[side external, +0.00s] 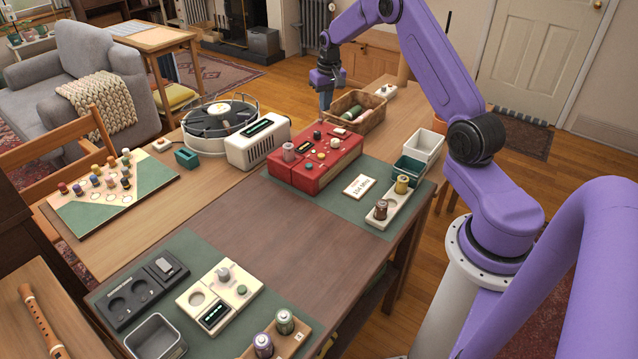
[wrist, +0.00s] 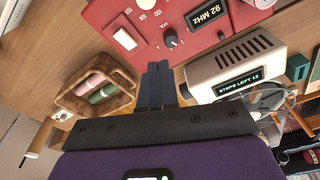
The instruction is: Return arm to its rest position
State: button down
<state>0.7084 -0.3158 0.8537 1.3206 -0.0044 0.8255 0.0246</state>
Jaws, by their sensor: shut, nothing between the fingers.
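My purple arm (side external: 430,60) reaches from the right over the far end of the table. My gripper (side external: 326,104) points down behind the red radio box and to the left of the wicker basket. In the wrist view my gripper (wrist: 158,68) shows its two dark fingers together, with nothing between them. The fingers appear above the table, between the basket (wrist: 97,88) and the cream display box (wrist: 235,70). The fingertips are partly hidden in the side view by the things around them.
White and green bins (side external: 425,145) sit at the right table edge. Bare table (side external: 270,245) lies in the middle.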

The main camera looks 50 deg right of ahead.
jog(key=s+a+r+n, duration=0.3)
jog(key=s+a, duration=0.1)
jog(key=a, duration=0.6)
jog(key=s+a+r+n, duration=0.2)
jog(key=s+a+r, duration=0.15)
jog(key=a, duration=0.55)
jog(key=s+a+r+n, duration=0.3)
jog(key=s+a, duration=0.1)
jog(key=a, duration=0.6)
jog(key=s+a+n, duration=0.2)
jog(key=s+n, duration=0.2)
jog(key=s, duration=1)
jog(key=s+a+r+n+g+y, duration=0.1)
jog(key=s+n, duration=0.4)
jog(key=s, duration=0.9)
jog(key=shift+s+a, duration=0.35)
jog(key=shift+a, duration=0.3)
